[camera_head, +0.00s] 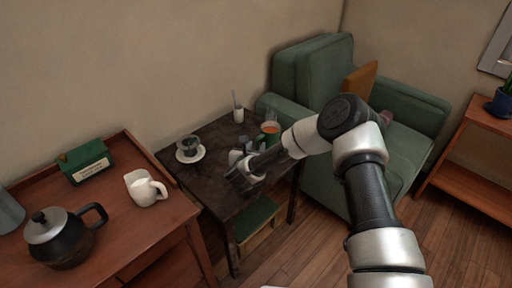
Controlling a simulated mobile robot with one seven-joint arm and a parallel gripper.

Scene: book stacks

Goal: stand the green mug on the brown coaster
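A green mug (269,132) with orange-brown liquid in it stands upright near the right edge of the dark side table (205,180). My gripper (238,181) is over the front part of this table, left of and nearer than the mug, and apart from it. Its dark fingers blend into the dark tabletop, so I cannot tell whether they are open or shut. I cannot make out the brown coaster; my arm and gripper cover part of the tabletop.
A dark green cup (190,143) sits on a white saucer (199,156) at the table's left. A white holder (238,115) stands at the back. White ware (235,156) shows beside my gripper. A green armchair (288,112) is right; a wooden desk (165,222) with a kettle (62,244) is left.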

